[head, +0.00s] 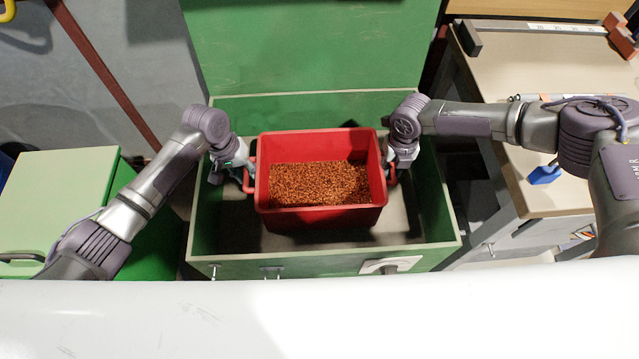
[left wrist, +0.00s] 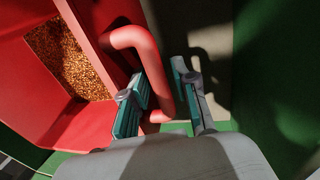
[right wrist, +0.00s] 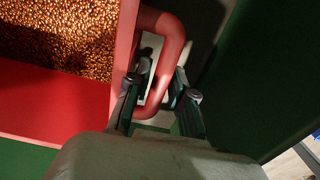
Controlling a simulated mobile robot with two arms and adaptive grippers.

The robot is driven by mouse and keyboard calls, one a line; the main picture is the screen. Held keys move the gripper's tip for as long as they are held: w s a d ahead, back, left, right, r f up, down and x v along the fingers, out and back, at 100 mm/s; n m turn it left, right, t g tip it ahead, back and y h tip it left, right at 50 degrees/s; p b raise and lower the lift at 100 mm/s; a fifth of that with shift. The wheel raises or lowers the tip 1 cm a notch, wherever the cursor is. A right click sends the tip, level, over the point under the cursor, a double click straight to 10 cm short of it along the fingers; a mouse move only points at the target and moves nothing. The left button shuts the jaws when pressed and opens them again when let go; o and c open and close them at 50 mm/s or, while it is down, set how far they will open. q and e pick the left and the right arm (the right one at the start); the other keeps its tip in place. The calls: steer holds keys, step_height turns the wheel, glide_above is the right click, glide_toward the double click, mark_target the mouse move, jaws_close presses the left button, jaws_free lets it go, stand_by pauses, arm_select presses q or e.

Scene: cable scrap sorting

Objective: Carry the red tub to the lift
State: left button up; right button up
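The red tub (head: 320,212), filled with small copper-brown granules (head: 318,184), sits inside an open green box (head: 290,265). Its left handle shows in the left wrist view (left wrist: 157,75), and its right handle in the right wrist view (right wrist: 172,60). My left gripper (head: 243,178) is at the left handle, its fingers (left wrist: 160,88) apart on either side of the bar. My right gripper (head: 392,168) is at the right handle, its fingers (right wrist: 158,85) also apart with the bar between them. A gap shows beside each bar. I cannot identify the lift.
A green cabinet (head: 55,195) stands at left. Bare box floor surrounds the tub.

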arm_select(q)
jaws_close()
arm_select(e)
jaws_close()
arm_select(q)
steer(key=shift+r, duration=0.15)
arm_select(e)
steer(key=shift+r, duration=0.15)
